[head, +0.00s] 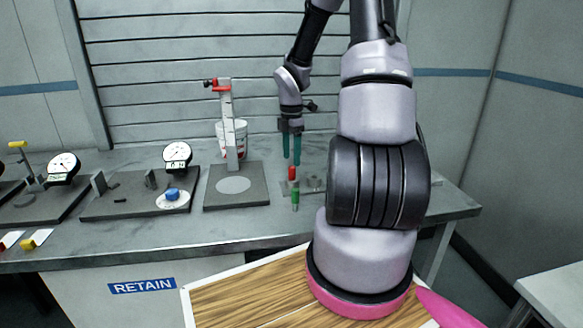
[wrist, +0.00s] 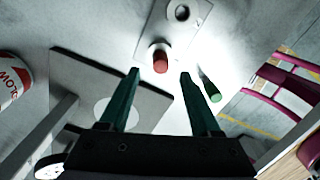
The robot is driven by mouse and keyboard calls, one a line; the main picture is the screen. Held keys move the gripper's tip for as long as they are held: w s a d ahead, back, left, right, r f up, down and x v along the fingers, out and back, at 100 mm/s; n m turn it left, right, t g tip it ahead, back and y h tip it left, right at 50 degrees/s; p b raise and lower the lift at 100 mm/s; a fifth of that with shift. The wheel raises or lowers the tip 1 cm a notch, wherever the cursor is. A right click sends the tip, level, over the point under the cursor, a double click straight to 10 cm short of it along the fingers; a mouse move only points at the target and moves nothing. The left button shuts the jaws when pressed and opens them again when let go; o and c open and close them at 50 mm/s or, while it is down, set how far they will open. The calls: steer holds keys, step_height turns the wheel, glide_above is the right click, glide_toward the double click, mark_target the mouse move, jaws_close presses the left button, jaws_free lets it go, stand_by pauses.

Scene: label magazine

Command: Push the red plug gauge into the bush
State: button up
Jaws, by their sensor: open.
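A ring with a dark hole (wrist: 182,12), which looks like the bush, sits on the same plate beyond the red gauge. In the head view the bush is too small to tell for sure.
Dial gauges (head: 177,153) stand further left.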

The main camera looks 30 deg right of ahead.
mark_target(291, 167)
steer(key=shift+r, duration=2.25)
steer(key=shift+r, duration=0.1)
steer(key=s+a+r+m+t, duration=0.2)
steer(key=s+a+r+m, duration=0.2)
steer(key=s+r+m, duration=0.2)
steer(key=s+a+r+m+t+y, duration=0.1)
steer(key=s+a+r+m+t, duration=0.1)
steer(key=s+a+r+m, duration=0.3)
steer(key=s+a+r+m+t+y, duration=0.1)
steer(key=s+a+r+m+t, duration=0.2)
steer(key=s+r+m, duration=0.5)
step_height(291, 167, up, 6)
steer(key=a+m, duration=0.1)
steer(key=m, duration=0.3)
steer(key=shift+s+a+f, duration=0.15)
steer(key=shift+s, duration=0.2)
